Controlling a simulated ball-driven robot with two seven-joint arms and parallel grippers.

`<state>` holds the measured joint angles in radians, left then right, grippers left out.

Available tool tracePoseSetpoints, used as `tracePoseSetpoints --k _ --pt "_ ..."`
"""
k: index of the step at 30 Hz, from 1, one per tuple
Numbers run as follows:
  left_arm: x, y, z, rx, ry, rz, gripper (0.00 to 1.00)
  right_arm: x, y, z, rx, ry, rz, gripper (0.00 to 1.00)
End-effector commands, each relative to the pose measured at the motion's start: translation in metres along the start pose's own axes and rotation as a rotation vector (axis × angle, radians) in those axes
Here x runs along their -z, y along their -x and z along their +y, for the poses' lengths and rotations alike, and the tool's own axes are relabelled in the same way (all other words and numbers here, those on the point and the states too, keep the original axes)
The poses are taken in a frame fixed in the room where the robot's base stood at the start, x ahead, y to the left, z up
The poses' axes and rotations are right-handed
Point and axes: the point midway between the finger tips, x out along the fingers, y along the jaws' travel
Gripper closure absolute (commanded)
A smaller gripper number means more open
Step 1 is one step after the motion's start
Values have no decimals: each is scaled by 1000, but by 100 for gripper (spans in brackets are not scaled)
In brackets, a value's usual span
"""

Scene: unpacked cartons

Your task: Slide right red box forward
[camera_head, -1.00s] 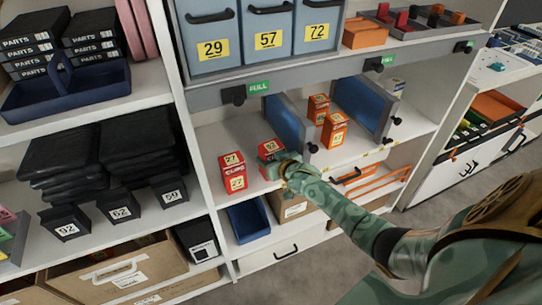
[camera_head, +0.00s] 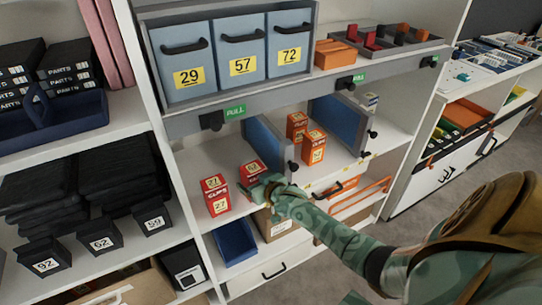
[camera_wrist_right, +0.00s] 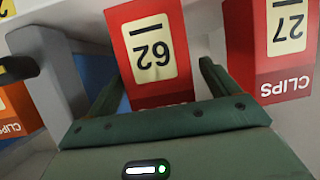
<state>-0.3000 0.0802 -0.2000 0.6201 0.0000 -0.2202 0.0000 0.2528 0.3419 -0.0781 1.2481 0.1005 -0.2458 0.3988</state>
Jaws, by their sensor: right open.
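The right red box (camera_head: 253,169) stands upright on the white shelf. The left red box (camera_head: 215,197), marked 27, stands to its left with a gap. My right gripper (camera_head: 264,187) is at the front of the right red box and hides part of it in the head view. In the right wrist view, the right red box (camera_wrist_right: 150,50), marked 62, shows between the spread fingers of my open right gripper (camera_wrist_right: 158,88). I cannot tell whether either finger touches it. The left red box (camera_wrist_right: 285,50) is just outside the right-hand finger. My left gripper is not in view.
Two orange boxes (camera_head: 314,148) stand right of a blue divider (camera_head: 266,146). A second blue divider (camera_head: 338,122) is farther right. Blue bins (camera_head: 240,63) stand on the shelf above. A blue tray (camera_head: 236,243) is below. The shelf left of the red boxes is clear.

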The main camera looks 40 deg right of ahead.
Motion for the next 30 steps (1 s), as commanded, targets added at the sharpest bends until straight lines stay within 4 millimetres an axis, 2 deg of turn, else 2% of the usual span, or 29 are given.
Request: tracePoseSetpoints --k 1,6,15,21,30 --pt "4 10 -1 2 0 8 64 5 13 0 0 -1 2 13" --pt "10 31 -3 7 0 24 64 6 54 0 0 -2 2 13" --pt "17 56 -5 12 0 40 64 4 120 0 0 -1 1 13" --pt "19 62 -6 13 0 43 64 2 142 0 -1 0 1 13" --pt "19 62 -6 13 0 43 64 0 146 0 -1 0 1 13"
